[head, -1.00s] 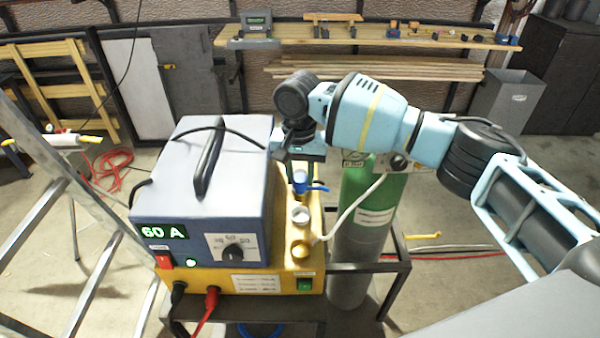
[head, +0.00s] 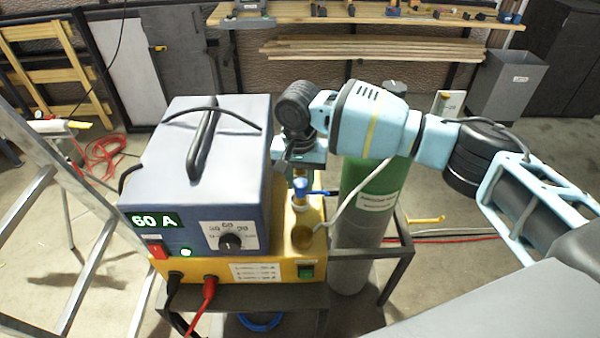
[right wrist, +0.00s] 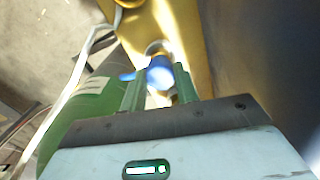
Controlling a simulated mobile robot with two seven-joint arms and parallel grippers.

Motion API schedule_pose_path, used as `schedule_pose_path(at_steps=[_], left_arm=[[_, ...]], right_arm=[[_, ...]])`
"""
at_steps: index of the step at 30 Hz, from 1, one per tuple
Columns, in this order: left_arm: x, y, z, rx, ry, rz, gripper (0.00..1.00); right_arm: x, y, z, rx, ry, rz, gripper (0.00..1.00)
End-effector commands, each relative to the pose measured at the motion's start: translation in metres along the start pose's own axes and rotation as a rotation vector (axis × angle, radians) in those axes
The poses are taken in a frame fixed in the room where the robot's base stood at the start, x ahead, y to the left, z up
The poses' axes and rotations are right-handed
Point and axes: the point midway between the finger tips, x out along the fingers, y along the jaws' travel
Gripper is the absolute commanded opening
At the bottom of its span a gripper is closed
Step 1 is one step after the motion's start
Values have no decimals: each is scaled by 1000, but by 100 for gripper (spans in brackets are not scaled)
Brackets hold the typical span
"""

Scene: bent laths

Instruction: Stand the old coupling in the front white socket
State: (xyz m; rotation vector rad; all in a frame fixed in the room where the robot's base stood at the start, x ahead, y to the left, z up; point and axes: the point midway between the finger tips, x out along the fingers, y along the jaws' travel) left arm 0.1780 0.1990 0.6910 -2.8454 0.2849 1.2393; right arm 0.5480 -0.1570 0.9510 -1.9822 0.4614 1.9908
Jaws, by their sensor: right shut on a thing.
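The old coupling, a blue fitting (head: 300,188) with a blue side lever, is upright in my right gripper (head: 302,172), which is shut on it. The white socket (head: 300,204) sits on the yellow base, directly below the coupling in the head view. The coupling's lower end overlaps the socket's mouth; I cannot tell whether it is inside or just above. In the right wrist view the blue coupling (right wrist: 160,73) is between the fingertips (right wrist: 158,88), and part of the white socket (right wrist: 157,47) shows behind it. My left gripper is not in view.
A blue-grey power unit (head: 200,180) stands on the yellow base (head: 270,270), close left of the gripper. A green-grey gas cylinder (head: 365,220) and a pale hose (head: 345,208) are close on the right.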

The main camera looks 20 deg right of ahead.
Motion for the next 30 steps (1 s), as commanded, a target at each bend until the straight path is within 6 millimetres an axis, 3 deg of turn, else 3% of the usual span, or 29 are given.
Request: schedule_pose_path(at_steps=[30], left_arm=[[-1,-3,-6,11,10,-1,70]], right_arm=[[0,-1,0,0,1,-1,6]])
